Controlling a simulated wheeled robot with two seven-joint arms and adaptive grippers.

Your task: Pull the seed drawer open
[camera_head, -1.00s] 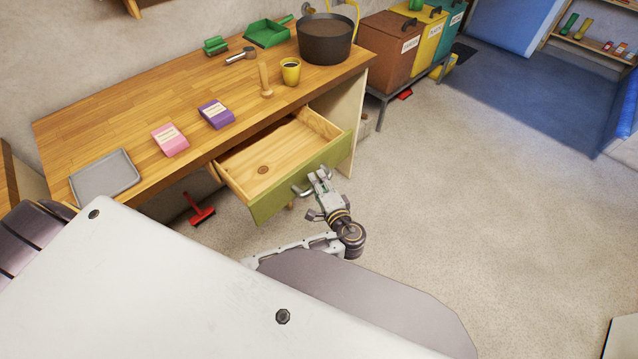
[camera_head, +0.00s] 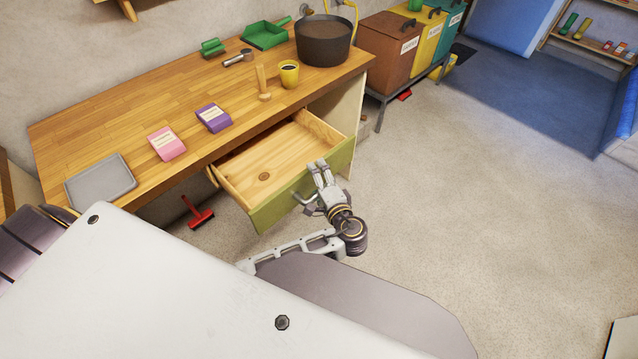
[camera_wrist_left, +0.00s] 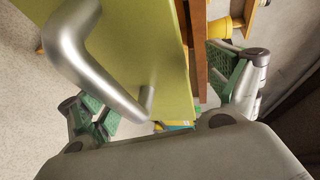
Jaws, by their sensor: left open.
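The seed drawer (camera_head: 262,172) with a green front (camera_head: 272,213) stands pulled out of the wooden bench (camera_head: 180,100); its wooden inside looks empty. My left gripper (camera_head: 317,165) is at the front, its fingertips overlapping the top edge in the head view. In the left wrist view, my open left gripper (camera_wrist_left: 165,95) has its green-padded fingers on either side of the green drawer front (camera_wrist_left: 165,60). The silver bar handle (camera_wrist_left: 80,50) lies between the fingers, close to the left one; I cannot tell contact. My right gripper is not in view.
On the bench are a grey tray (camera_head: 100,180), pink packet (camera_head: 166,144), purple packet (camera_head: 213,117), wooden dibber (camera_head: 263,85), yellow cup (camera_head: 289,74) and dark pot (camera_head: 323,42). A red brush (camera_head: 200,216) lies under the bench.

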